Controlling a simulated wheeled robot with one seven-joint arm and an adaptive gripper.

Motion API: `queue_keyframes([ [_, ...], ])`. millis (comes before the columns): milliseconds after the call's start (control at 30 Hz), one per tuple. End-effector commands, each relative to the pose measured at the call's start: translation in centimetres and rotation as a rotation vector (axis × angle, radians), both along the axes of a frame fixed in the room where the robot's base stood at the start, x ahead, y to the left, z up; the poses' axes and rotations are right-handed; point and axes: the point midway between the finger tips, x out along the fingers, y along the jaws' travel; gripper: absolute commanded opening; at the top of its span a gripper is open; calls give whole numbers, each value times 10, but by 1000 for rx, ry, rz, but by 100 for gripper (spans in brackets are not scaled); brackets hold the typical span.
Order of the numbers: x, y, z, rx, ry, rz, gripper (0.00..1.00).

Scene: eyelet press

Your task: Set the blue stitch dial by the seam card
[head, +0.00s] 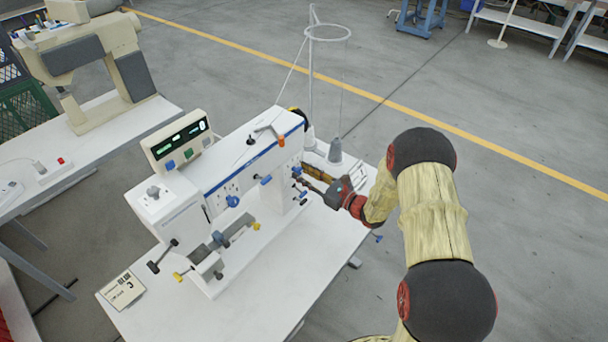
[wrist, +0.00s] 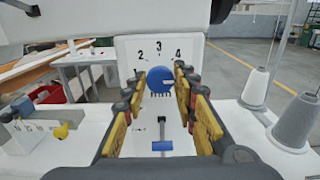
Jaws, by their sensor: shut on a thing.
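The blue stitch dial (wrist: 160,78) is round and sits on a white plate (wrist: 150,48) with the numerals 2, 3 and 4 above it. A pale mark shows at the right of its face. My gripper (wrist: 158,84) has its yellow-and-black fingers on either side of the dial, shut on it. In the head view my gripper (head: 317,189) is at the right end of the white machine (head: 250,152), and hides the dial there. The seam card (head: 122,290) lies at the table's front left corner. Its large figure looks like a 3; its small print is unreadable.
Another blue knob (head: 232,201) is on the machine's front. A display box (head: 180,140) stands on its left. Thread cones (wrist: 297,122) stand close to the right of my gripper. A lever with a blue end (wrist: 162,146) lies below the dial. The table's front (head: 250,305) is clear.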

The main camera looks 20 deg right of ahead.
Motion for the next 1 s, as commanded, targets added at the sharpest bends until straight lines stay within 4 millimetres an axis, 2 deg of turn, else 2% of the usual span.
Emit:
queue_keyframes([
  [367,0,0,-2,-137,-104,0,3],
  [1000,-1,2,-6,-622,-455,-2,3],
])
